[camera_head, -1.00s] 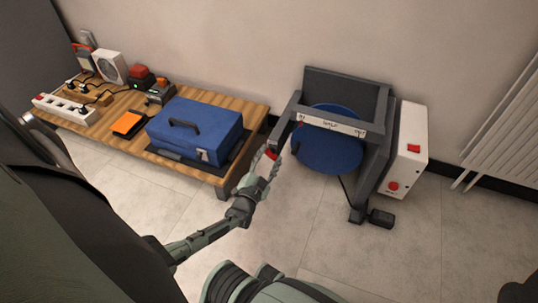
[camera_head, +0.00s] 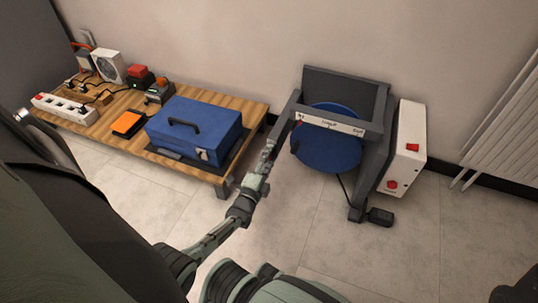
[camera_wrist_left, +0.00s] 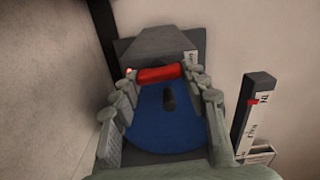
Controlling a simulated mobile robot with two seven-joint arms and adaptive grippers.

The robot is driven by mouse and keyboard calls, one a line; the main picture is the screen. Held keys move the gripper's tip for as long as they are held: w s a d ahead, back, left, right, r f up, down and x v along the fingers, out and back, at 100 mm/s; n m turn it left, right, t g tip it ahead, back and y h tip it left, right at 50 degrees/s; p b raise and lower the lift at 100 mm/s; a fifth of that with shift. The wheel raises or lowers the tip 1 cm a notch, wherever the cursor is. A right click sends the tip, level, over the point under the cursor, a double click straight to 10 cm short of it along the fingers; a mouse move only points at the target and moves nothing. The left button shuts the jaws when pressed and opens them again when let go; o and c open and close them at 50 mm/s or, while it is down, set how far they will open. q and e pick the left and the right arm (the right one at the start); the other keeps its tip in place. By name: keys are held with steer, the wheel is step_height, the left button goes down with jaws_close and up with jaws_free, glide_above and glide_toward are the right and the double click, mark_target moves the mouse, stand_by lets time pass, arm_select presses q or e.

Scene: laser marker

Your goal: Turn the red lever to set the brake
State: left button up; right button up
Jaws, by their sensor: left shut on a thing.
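The brake machine is a dark grey frame (camera_head: 378,150) with a round blue disc (camera_head: 330,155) and a white lettered scale strip (camera_head: 330,123). My left gripper (camera_head: 268,150) is at the frame's left side, beside the disc. In the left wrist view its two fingers (camera_wrist_left: 160,84) are on either side of the red lever (camera_wrist_left: 159,73), shut on it at the fingertips. The blue disc (camera_wrist_left: 150,125) lies behind the lever there. In the head view the lever is mostly hidden by the gripper. My right gripper is not clearly seen.
A white box (camera_head: 407,145) with red controls is on the machine's right side, and a black pedal (camera_head: 380,217) lies on the floor. A wooden table (camera_head: 110,125) at left carries a blue toolbox (camera_head: 195,130) and several devices. A white radiator (camera_head: 510,120) is at right.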

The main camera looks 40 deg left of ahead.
arm_select(q)
steer(key=shift+m, duration=0.6)
steer(key=o, duration=1.2)
steer(key=shift+c, duration=0.2)
steer(key=shift+r, duration=0.1)
steer(key=shift+o, duration=1.1)
step_height(320, 180, up, 10)
steer(key=shift+w+r, duration=0.2)
steer(key=shift+r, duration=0.05)
steer(key=shift+c, duration=1.1)
steer(key=shift+s+f, duration=0.1)
steer(key=shift+f, duration=0.1)
steer(key=shift+f, duration=0.1)
